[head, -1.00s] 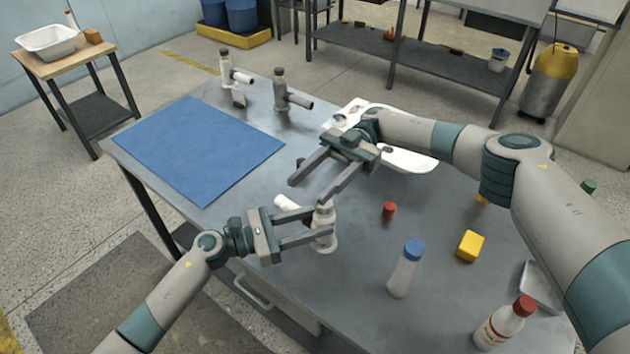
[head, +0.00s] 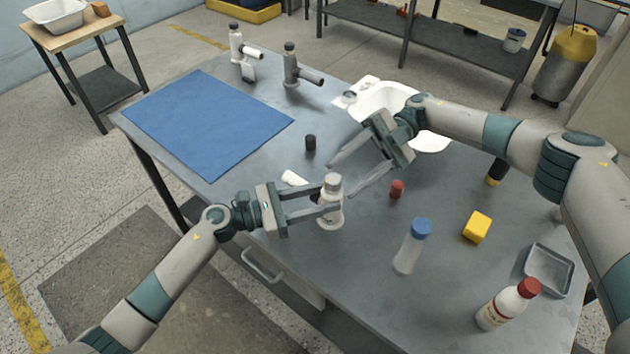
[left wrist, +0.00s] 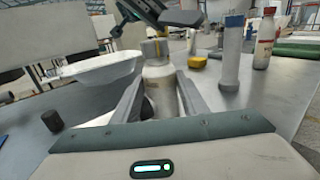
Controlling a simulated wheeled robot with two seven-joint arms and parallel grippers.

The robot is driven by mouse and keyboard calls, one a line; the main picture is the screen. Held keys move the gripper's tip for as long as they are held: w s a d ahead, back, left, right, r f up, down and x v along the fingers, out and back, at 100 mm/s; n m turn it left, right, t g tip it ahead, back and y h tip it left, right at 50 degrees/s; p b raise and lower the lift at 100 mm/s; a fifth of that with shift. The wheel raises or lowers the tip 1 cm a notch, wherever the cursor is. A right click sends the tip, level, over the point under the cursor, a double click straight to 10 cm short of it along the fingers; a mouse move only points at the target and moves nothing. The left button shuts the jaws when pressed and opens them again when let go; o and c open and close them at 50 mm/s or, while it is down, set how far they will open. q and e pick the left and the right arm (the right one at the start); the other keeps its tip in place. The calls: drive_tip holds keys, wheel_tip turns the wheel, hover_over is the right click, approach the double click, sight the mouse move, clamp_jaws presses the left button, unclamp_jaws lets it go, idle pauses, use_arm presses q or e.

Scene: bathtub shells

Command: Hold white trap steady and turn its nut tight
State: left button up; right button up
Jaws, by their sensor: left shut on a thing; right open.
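The white trap (head: 329,216) stands upright near the front edge of the grey table, its side pipe (head: 294,178) pointing left. Its grey nut (head: 333,182) sits on top; it also shows in the left wrist view (left wrist: 154,49). My left gripper (head: 326,202) is shut around the trap's body below the nut. In the left wrist view the trap's body (left wrist: 161,88) stands between its fingers. My right gripper (head: 341,181) is open, its fingertips pointing at the nut from the upper right. I cannot tell whether they touch it.
Two other traps, white (head: 238,52) and grey (head: 292,68), stand at the back beside a blue mat (head: 208,122). A white basin (head: 385,98) lies behind my right gripper. A black cap (head: 310,143), red cap (head: 397,189), blue-capped bottle (head: 411,248) and yellow block (head: 477,227) stand around.

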drive_tip(key=w+d+f+n+t+y, duration=0.1)
drive_tip(key=d+f+n+t+y, duration=0.1)
drive_tip(key=n, duration=0.8)
drive_tip(key=w+d+f+n+t+y, duration=0.2)
drive_tip(key=n+t, duration=0.4)
drive_tip(key=n, duration=0.4)
drive_tip(key=shift+w+d+f+t+y, duration=0.15)
drive_tip(key=shift+d+f+t+y, duration=0.2)
drive_tip(key=shift+f+y, duration=0.6)
drive_tip(key=shift+a+r, duration=0.1)
drive_tip(key=shift+r, duration=0.1)
drive_tip(key=s+a, duration=0.1)
drive_tip(key=a, duration=1)
drive_tip(key=shift+s+a, duration=0.3)
drive_tip(key=shift+s, duration=0.05)
drive_tip(key=c, duration=1.1)
